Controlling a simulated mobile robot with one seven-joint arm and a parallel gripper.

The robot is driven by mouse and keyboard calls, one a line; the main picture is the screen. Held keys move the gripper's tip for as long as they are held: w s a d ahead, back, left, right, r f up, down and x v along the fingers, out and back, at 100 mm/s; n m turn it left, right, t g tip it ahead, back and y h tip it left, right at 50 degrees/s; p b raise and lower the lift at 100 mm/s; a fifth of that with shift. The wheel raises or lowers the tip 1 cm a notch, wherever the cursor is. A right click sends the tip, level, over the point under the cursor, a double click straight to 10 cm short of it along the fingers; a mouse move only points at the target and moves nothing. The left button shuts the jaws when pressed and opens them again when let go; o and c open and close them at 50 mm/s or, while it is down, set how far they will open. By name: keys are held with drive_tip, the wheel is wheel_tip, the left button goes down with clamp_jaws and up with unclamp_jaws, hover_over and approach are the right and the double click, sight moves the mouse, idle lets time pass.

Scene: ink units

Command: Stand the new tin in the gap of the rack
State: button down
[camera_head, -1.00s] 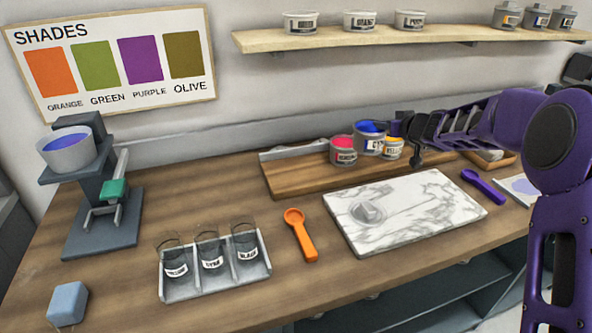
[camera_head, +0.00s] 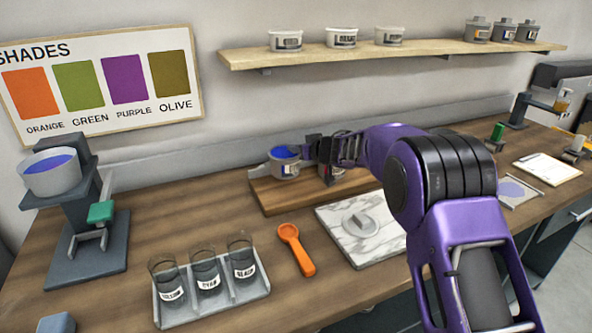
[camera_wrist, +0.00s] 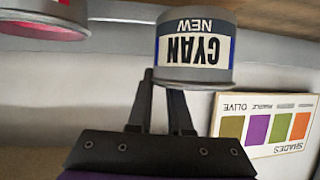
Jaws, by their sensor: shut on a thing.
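The new tin, grey with blue ink and a label reading CYAN NEW, is in my gripper (camera_head: 306,150). The tin (camera_head: 285,168) is over the left part of the wooden rack (camera_head: 268,200) in the head view. It looks upright; I cannot tell whether its base touches the rack. In the wrist view, which is upside down, the tin (camera_wrist: 195,50) is at my gripper's fingertips (camera_wrist: 162,85). A magenta tin (camera_wrist: 45,28) stands to one side, its rim lower than the new tin's. In the head view my gripper mostly hides the other tins, and the gap cannot be made out.
A marble slab (camera_head: 345,235) and an orange scoop (camera_head: 295,248) lie in front of the rack. A tray of dark jars (camera_head: 215,300) is at the front left. A stand with a blue-filled bowl (camera_head: 52,172) is at far left. A shelf (camera_head: 400,52) hangs above.

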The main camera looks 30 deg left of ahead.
sight(298, 163)
drive_tip(key=shift+f+b, duration=0.95)
drive_tip(key=shift+f, duration=1.25)
drive_tip(key=shift+f, duration=0.1)
drive_tip(key=c, duration=1.3)
unclamp_jaws()
drive_tip(key=shift+f, duration=0.2)
drive_tip(key=o, duration=0.5)
drive_tip(key=shift+c, duration=0.2)
drive_tip(key=shift+s+d+r, duration=0.1)
drive_tip(key=shift+d+r, duration=0.1)
drive_tip(key=shift+r, duration=0.05)
drive_tip(key=v, duration=1.1)
drive_tip(key=shift+s+d, duration=0.15)
drive_tip(key=shift+d, duration=0.15)
drive_tip(key=shift+r, duration=0.1)
